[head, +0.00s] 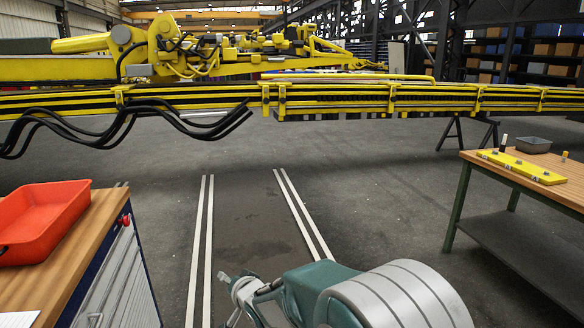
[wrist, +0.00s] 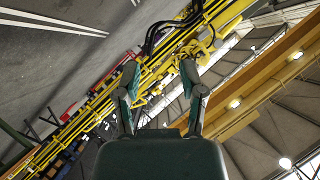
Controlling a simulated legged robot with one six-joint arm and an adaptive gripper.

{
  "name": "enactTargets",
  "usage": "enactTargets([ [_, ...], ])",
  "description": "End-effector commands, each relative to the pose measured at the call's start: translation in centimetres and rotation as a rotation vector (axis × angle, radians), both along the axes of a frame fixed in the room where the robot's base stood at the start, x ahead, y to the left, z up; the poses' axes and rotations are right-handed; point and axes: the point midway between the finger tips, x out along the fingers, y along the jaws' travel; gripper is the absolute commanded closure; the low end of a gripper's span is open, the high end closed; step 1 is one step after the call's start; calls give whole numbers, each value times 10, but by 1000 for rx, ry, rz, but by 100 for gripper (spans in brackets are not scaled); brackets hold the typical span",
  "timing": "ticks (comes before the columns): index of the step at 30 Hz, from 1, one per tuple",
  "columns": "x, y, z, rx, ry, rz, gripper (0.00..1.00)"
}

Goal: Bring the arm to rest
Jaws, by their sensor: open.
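My gripper (head: 243,290) shows low in the middle of the head view, at the end of my teal and grey arm. It is over the floor between the two benches, in front of the yellow boom (head: 350,97). In the wrist view my gripper (wrist: 160,78) has its two fingers spread apart with nothing between them. The boom (wrist: 105,105) runs slanted behind the fingers there, well beyond them. Part of the gripper is hidden by my own arm in the head view.
A red tray (head: 40,222) sits on the wooden cabinet (head: 88,240) at left. At right, a workbench (head: 500,176) holds a yellow plate (head: 523,167) and a grey bin (head: 534,145). Black hoses (head: 120,122) hang from the boom. White floor lines (head: 300,215) cross clear floor.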

Motion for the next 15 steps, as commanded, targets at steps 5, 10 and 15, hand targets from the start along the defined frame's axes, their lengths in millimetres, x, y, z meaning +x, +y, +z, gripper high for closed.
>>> enactTargets([
  [5, -16, -72, 42, -162, 15, -89, 48],
  [10, -47, -135, 71, -308, 60, -147, 48],
  [15, -92, -191, 89, -436, 130, -179, 48],
])
